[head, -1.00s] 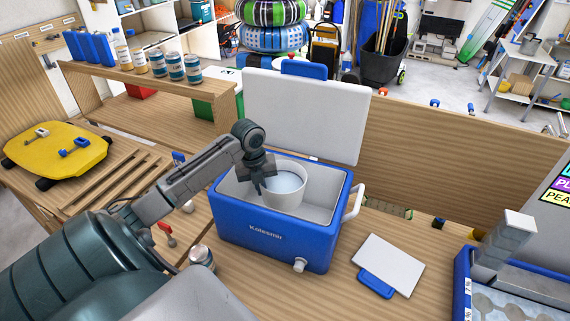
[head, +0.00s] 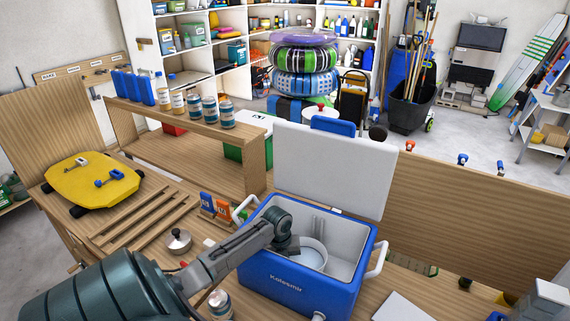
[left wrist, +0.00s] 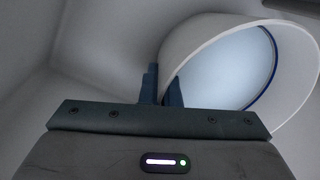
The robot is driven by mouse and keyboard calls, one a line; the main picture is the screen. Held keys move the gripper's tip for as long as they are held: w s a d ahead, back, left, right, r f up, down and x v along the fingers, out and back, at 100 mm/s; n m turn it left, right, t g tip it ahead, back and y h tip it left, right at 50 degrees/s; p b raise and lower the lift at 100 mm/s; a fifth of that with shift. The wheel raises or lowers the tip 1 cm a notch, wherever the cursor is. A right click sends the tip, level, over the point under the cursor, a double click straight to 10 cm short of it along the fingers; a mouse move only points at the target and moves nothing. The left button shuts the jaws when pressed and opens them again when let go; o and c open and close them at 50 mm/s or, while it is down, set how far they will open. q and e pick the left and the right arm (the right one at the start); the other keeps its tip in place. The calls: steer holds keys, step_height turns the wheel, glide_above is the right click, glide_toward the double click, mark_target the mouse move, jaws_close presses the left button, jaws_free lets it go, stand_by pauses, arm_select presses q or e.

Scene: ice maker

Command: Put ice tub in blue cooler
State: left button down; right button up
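The blue cooler (head: 300,290) stands on the wooden counter with its white lid (head: 335,170) raised at the back. The white ice tub (head: 313,258) is inside the cooler's open well, towards its left side. My left gripper (head: 291,252) reaches down into the well at the tub's left. In the left wrist view the tub's round rim (left wrist: 200,45) shows, with a pale blue inside. The left gripper's two dark fingers (left wrist: 164,90) are close together with the tub's wall between them. Whether the tub touches the cooler floor is hidden. My right gripper is out of view.
A yellow board (head: 92,186) lies on the left counter. A small pot (head: 179,243) and a jar (head: 220,304) stand left of the cooler. A white plate (head: 402,308) lies at front right.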

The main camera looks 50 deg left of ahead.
arm_select(q)
steer(key=shift+f, duration=0.1)
steer(key=c, duration=1.7)
jaws_free()
steer(key=shift+r, duration=0.25)
steer(key=shift+a+r+b, duration=0.1)
steer(key=shift+r+b, duration=0.15)
steer(key=shift+b, duration=0.05)
steer(key=shift+s+a+r+b, duration=0.15)
steer(key=shift+r+b, duration=0.55)
steer(key=shift+r, duration=1.2)
steer(key=shift+s+a+r+b, duration=0.15)
steer(key=shift+r+b, duration=0.6)
steer(key=shift+r, duration=1.1)
steer(key=shift+s+r+b, duration=0.25)
steer(key=shift+r+b, duration=0.45)
steer(key=shift+r, duration=1.2)
